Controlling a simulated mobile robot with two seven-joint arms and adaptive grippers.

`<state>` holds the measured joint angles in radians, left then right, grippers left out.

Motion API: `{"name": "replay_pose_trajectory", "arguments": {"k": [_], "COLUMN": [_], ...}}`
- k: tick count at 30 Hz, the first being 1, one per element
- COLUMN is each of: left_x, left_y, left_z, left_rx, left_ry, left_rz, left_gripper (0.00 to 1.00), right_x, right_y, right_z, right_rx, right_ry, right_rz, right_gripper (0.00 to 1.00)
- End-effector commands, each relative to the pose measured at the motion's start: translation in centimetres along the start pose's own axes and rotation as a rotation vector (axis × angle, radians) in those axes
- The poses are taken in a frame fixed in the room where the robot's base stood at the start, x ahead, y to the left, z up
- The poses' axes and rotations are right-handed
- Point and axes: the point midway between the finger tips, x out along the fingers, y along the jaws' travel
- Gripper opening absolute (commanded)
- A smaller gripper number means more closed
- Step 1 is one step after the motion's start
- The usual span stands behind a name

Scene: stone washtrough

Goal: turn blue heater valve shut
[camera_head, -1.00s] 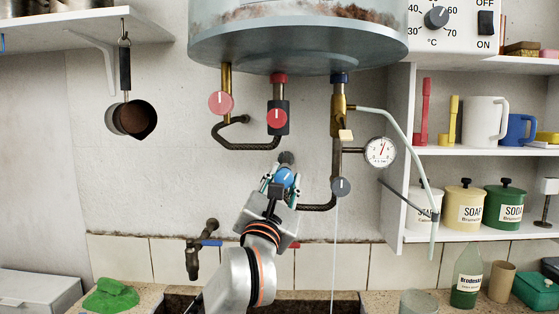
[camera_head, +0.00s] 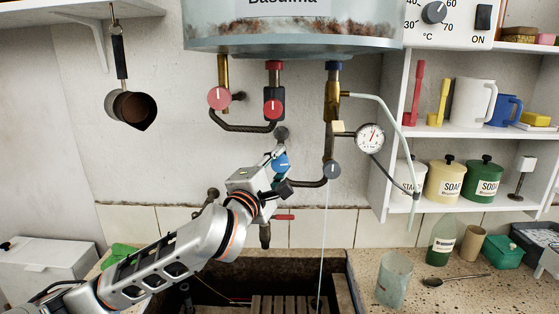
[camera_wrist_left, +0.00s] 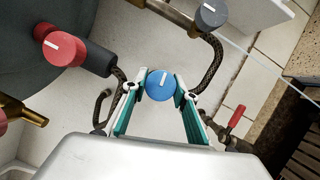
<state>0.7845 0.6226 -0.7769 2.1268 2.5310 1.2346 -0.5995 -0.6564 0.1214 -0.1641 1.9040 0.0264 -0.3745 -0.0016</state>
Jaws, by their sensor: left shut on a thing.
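The blue heater valve (camera_head: 281,163) is a round knob with a white pointer line, on the dark pipework below the boiler. It also shows in the left wrist view (camera_wrist_left: 160,85), where its line slants slightly right of straight up. My left gripper (camera_head: 276,172) is shut on the blue knob, with a teal-edged finger on each side of it in the wrist view. My left arm reaches up from the lower left and covers part of the wall below the valve. My right gripper is not in view.
Two red knobs (camera_head: 219,98) (camera_head: 273,109) and a grey knob (camera_head: 332,170) sit on nearby pipes. A gauge (camera_head: 370,137) hangs to the right. A red-levered tap (camera_head: 265,236) is below the gripper, over the dark trough. Shelves (camera_head: 470,134) stand at right.

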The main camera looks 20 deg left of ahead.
Motion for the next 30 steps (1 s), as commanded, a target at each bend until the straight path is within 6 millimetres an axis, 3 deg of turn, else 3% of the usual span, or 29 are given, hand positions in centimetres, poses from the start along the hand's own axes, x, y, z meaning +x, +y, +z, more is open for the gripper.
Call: {"name": "replay_pose_trajectory", "arguments": {"k": [10, 25, 26, 27, 28, 30], "left_x": [0.03, 0.04, 0.04, 0.04, 0.03, 0.03], "left_y": [-0.09, -0.01, -0.01, -0.01, 0.00, 0.01], "left_z": [-0.10, -0.08, -0.07, -0.07, -0.06, -0.04], "left_rx": [0.116, 0.132, 0.132, 0.132, 0.132, 0.132], "left_ry": [0.002, 0.002, 0.002, 0.002, 0.002, 0.001], "left_rz": [-0.051, -0.055, -0.055, -0.055, -0.055, -0.055], "left_gripper": [0.07, 0.07, 0.31, 0.41, 0.45, 0.45], "right_x": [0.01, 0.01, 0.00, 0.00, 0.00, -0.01], "right_y": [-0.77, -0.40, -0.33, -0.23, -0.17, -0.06], "right_z": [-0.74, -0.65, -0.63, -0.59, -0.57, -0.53], "right_rx": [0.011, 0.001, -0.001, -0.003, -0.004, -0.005], "right_ry": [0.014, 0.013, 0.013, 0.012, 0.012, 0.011], "right_rz": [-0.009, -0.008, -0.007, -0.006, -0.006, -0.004], "right_gripper": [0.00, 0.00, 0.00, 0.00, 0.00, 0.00]}}
